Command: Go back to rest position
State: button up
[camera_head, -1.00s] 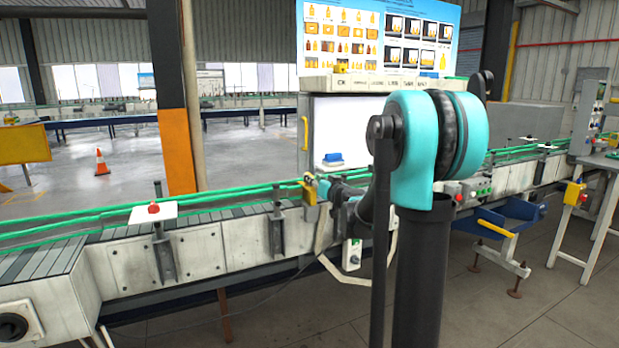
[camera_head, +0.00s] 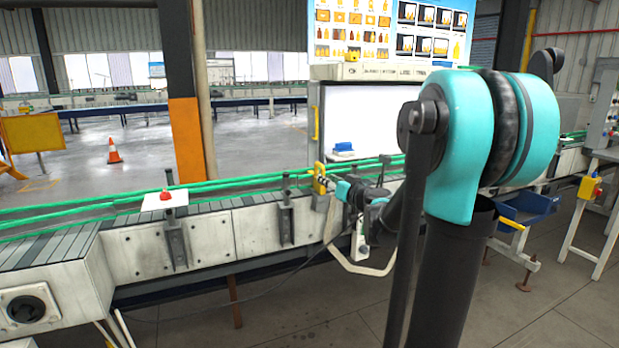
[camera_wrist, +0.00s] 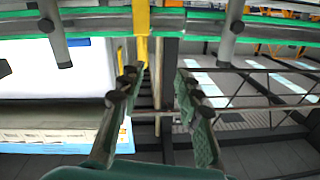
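My gripper (camera_head: 345,190) shows small in the head view, at the end of my dark and teal arm. It is near the green-railed conveyor (camera_head: 130,240), by a yellow bracket (camera_head: 319,178). In the wrist view my gripper (camera_wrist: 157,82) is open, with its two fingers spread apart and nothing visible between them. Beyond the fingers, the yellow bracket (camera_wrist: 142,35) and the green rails (camera_wrist: 90,18) show close by. Whether the gripper touches the bracket or rails I cannot tell. No amber bottle can be made out on the visible conveyor.
A white-fronted cabinet (camera_head: 365,120) with a blue object (camera_head: 344,147) stands behind the conveyor under a picture board. An orange and black pillar (camera_head: 185,140) and a traffic cone (camera_head: 114,150) stand behind at left. Grey floor (camera_head: 300,325) in front is clear.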

jog(key=s+a+f+n+g, duration=0.1)
jog(key=s+a+f+g, duration=0.25)
jog(key=s+f, duration=0.5)
jog(key=s+a+f+g, duration=0.2)
jog(key=s+f+g, duration=0.2)
jog(key=s+f, duration=0.5)
jog(key=s+d+f+m+g+h, duration=0.1)
jog(key=s+d+f+g+h, duration=0.1)
jog(key=s, duration=0.6)
jog(key=s+d+f+m+g+h, duration=0.2)
jog(key=s+d+f+h, duration=0.2)
jog(key=s+d+f, duration=0.3)
jog(key=shift+s+d+f+h, duration=0.3)
jog(key=shift+s+f, duration=0.15)
jog(key=shift+s, duration=0.55)
jog(key=shift+g, duration=0.25)
